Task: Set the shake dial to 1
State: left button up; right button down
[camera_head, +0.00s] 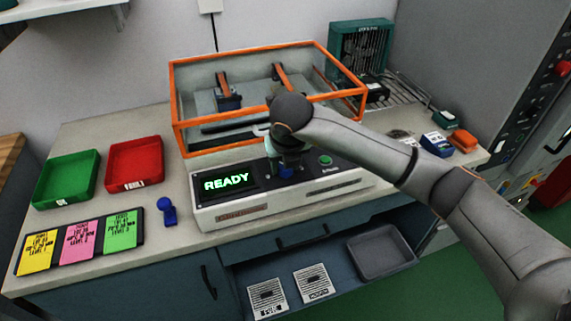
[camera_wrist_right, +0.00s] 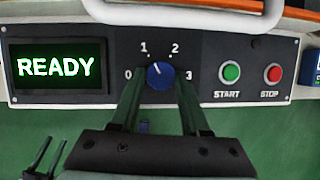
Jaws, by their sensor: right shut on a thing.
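The blue shake dial (camera_wrist_right: 160,76) is on the dark front panel of the machine, with the numbers 0, 1, 2 and 3 around it. Its white mark points up and slightly left, toward the 1 side. My right gripper (camera_wrist_right: 160,98) is shut on the dial, one finger on each side. In the head view the gripper (camera_head: 287,163) reaches down to the panel and covers part of the dial. The display (camera_wrist_right: 55,67) left of the dial reads READY.
Right of the dial are the green START button (camera_wrist_right: 230,72) and red STOP button (camera_wrist_right: 273,73). The orange-framed clear enclosure (camera_head: 180,127) rises behind the panel. Green (camera_head: 66,180) and red (camera_head: 135,165) trays, colored cards (camera_head: 80,242) and a small blue object (camera_head: 167,211) lie left.

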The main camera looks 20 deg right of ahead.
jog(key=shift+c, duration=1.9)
grip_release()
jog(key=d+v, duration=0.1)
jog(key=v, duration=1.1)
jog(key=shift+a+r+b, duration=0.3)
jog(key=shift+a+b, duration=0.05)
jog(key=shift+a, duration=0.15)
